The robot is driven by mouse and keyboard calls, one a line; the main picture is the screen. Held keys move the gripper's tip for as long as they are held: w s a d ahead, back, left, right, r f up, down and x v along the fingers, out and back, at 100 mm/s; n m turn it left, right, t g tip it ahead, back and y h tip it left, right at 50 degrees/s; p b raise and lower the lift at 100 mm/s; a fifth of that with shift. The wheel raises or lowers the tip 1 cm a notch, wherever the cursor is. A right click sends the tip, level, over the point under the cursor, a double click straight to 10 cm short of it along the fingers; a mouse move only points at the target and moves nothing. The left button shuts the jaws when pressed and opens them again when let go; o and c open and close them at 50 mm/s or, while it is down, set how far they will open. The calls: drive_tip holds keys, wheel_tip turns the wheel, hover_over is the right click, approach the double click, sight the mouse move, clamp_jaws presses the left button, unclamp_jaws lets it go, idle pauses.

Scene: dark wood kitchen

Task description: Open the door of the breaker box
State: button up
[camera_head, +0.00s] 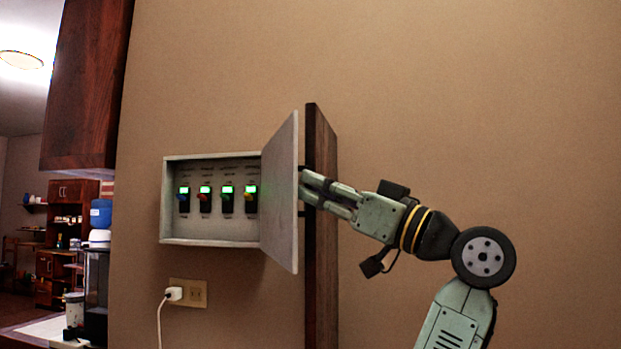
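The breaker box (211,240) is a grey box on the brown wall, with several switches under green lights inside. Its door (282,205) is hinged on the right and stands swung well out from the box, so the inside shows. My gripper (302,190) is to the right of the door, with its fingers pointing left toward the door's outer face. The fingertips are at or close to the door's edge region; I cannot tell whether they touch it. Two fingers show with a narrow gap between them, and their tips are partly hidden by the door.
A dark wood post (321,260) stands upright just right of the door, behind my gripper. A wall outlet (190,292) with a white plug and cord is below the box. A dark wood cabinet (88,85) hangs at left. The wall at right is bare.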

drive_tip(key=s+r+v, duration=0.1)
drive_tip(key=v, duration=0.9)
drive_tip(key=shift+f, duration=0.1)
